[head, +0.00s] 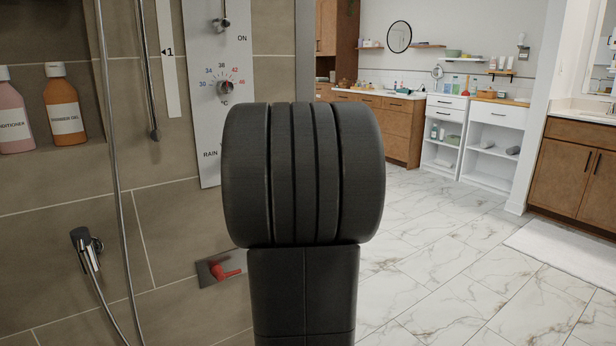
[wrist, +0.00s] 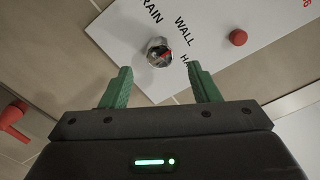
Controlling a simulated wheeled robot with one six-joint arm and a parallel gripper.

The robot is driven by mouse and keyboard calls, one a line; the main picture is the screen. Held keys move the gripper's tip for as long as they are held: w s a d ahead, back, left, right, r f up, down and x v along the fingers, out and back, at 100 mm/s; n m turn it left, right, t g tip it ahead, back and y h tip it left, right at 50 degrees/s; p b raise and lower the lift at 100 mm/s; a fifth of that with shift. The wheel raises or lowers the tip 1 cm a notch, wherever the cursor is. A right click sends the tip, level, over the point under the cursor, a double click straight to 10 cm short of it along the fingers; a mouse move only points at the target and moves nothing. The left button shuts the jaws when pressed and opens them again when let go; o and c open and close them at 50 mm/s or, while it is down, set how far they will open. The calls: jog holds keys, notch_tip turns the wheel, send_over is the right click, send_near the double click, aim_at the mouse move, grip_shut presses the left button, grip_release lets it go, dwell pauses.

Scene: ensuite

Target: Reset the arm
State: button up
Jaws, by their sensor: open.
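My gripper (wrist: 160,88) shows in the wrist view with its two green fingers apart and nothing between them. In the head view my dark arm fills the middle and hides the gripper and the lower part of the white panel (head: 212,160). I cannot tell whether the fingers touch the panel.
A red lever (head: 222,271) sits low on the tiled wall; it also shows in the wrist view (wrist: 14,122). A red button (wrist: 238,38) is on the panel. A hand shower (head: 88,250) and hose are left, bottles (head: 63,105) on a ledge. Marble floor (head: 460,250) is open at right.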

jog(key=v, duration=0.9)
jog(key=x, duration=1.4)
jog(key=s+d+m+p, duration=0.3)
jog(key=s+m+p, duration=0.2)
jog(key=m+p, duration=0.7)
jog(key=p, duration=0.6)
jog(key=shift+s+d, duration=0.3)
jog(key=shift+s, duration=0.05)
